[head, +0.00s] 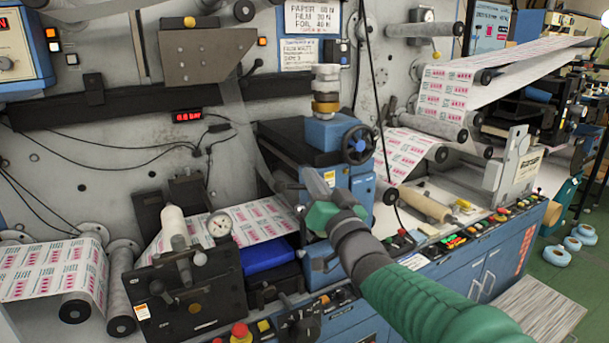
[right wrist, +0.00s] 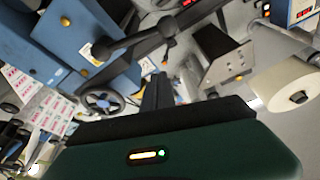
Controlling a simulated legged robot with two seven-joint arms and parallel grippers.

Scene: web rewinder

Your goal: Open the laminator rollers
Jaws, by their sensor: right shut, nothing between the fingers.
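I cannot tell which holds the laminator rollers. My right gripper (head: 316,184) is shut and empty, in front of the blue unit, partly hiding it. In the right wrist view, my shut fingers (right wrist: 157,80) point toward a black knobbed handle (right wrist: 135,41); a gap shows between. My left gripper is out of view.
A control strip with a red button (head: 240,331) runs along the front edge. Printed web (head: 52,270) passes over rollers on both sides. A cable (head: 376,100) hangs near my right gripper. A pale roll (right wrist: 290,88) stands at right in the wrist view.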

